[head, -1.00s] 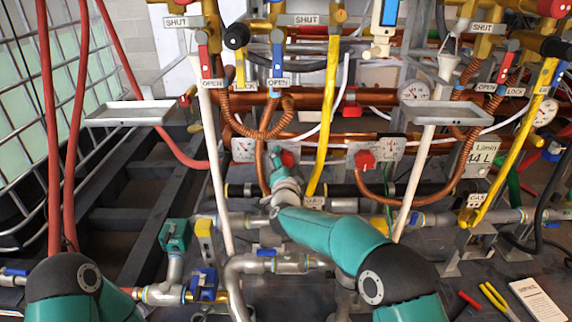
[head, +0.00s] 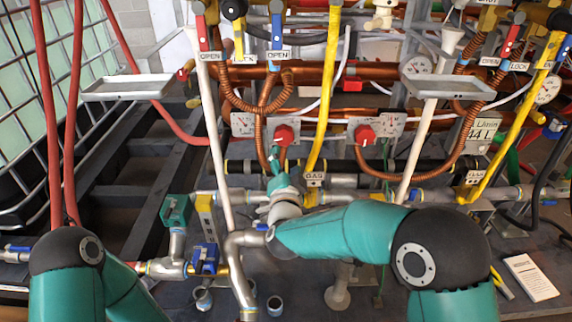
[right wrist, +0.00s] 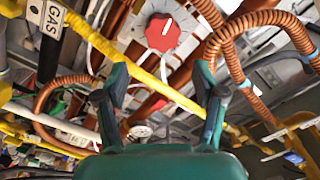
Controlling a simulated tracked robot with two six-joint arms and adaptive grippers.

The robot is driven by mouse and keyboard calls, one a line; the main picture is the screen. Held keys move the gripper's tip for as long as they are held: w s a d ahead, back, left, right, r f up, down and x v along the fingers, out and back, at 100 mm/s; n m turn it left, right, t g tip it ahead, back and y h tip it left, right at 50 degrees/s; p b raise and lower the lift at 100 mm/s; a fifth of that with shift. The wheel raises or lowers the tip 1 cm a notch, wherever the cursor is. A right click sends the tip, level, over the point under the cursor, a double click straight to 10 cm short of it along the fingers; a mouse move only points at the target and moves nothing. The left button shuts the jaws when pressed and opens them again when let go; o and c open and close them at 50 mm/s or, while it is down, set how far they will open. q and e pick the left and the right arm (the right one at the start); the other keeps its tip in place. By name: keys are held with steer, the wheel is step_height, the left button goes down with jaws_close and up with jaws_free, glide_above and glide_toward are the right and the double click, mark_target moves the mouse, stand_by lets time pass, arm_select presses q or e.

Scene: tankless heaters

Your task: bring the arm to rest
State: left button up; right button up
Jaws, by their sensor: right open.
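My right arm reaches in from the lower right in the head view, bent at a black elbow joint. Its right gripper (head: 277,170) is small there, pointing away just below a red knob (head: 284,134), and partly hidden by its own wrist. In the right wrist view the gripper (right wrist: 162,80) is open, its two teal fingers apart with nothing held between them. The red knob (right wrist: 162,32) on its white dial shows beyond the fingers, apart from them. My left arm shows only as an elbow at the lower left; its gripper is out of view.
Copper hoses, yellow pipes (head: 325,90) and a white pipe (head: 213,150) crowd the space around the right gripper. A second red knob (head: 364,134) is to its right. Grey trays (head: 127,87) flank the pipes. A paper booklet (head: 530,278) lies at the lower right.

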steer(key=shift+s, duration=0.25)
steer(key=s+d+f+n+g+y, duration=0.1)
steer(key=s+d+f+n+g, duration=0.3)
steer(key=f, duration=0.9)
steer(key=s+d+f+n+g+y, duration=0.1)
steer(key=s+d+f+g, duration=0.4)
steer(key=f, duration=0.7)
steer(key=s+d+f+n+g+y, duration=0.15)
steer(key=s+f+g, duration=0.35)
steer(key=s, duration=0.9)
steer(key=s+d+f+n+g+y, duration=0.15)
steer(key=s+f+g, duration=0.25)
steer(key=s+f, duration=0.75)
step_height(320, 180, up, 35)
steer(key=s+h+p, duration=0.1)
steer(key=s+p, duration=0.1)
steer(key=p, duration=2.9)
steer(key=shift+r+t+p, duration=0.2)
steer(key=shift+t+p, duration=0.1)
